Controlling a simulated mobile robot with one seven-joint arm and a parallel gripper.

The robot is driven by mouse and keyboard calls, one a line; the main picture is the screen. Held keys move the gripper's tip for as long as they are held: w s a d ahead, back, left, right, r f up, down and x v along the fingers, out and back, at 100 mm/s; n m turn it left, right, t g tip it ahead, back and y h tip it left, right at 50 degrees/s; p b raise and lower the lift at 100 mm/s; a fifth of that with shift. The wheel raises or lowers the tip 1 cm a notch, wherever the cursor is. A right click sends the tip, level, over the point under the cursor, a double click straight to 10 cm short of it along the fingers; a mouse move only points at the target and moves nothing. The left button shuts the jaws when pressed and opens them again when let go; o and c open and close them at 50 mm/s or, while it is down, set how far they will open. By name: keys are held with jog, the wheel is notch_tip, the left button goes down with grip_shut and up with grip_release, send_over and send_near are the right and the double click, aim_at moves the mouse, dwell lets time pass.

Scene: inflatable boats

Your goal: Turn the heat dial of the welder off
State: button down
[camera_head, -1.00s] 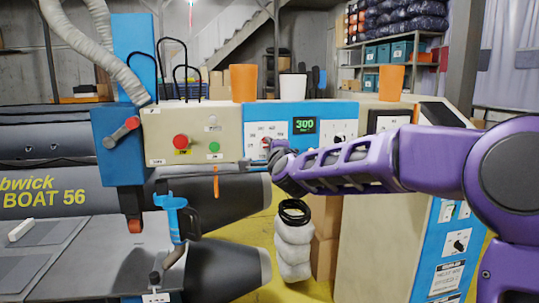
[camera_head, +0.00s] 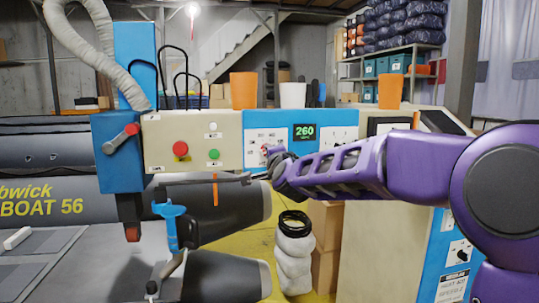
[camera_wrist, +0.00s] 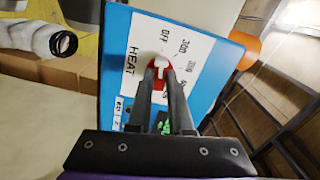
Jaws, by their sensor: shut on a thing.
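The welder's blue control panel (camera_head: 282,120) faces me, with a green display (camera_head: 304,132) reading 260. In the wrist view, the heat dial (camera_wrist: 160,63) is a red knob with a white pointer bar, set on a white plate (camera_wrist: 187,52) marked HEAT, OFF and numbers. My gripper (camera_wrist: 161,77) is shut on the dial, one dark finger on each side. The pointer's upper end appears to lie close to the OFF mark; its exact setting is hard to tell. In the head view, my gripper (camera_head: 270,160) reaches the panel's lower left and hides most of the dial.
A red button (camera_head: 180,149) and a green button (camera_head: 214,154) sit on the beige panel to the left. Orange cups (camera_head: 243,90) and a white cup (camera_head: 292,95) stand on top.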

jog(key=c, duration=0.8)
grip_release()
jog(key=shift+s, duration=0.1)
jog(key=shift+b+v, duration=0.65)
jog(key=shift+v, duration=3.05)
jog(key=shift+d, duration=0.1)
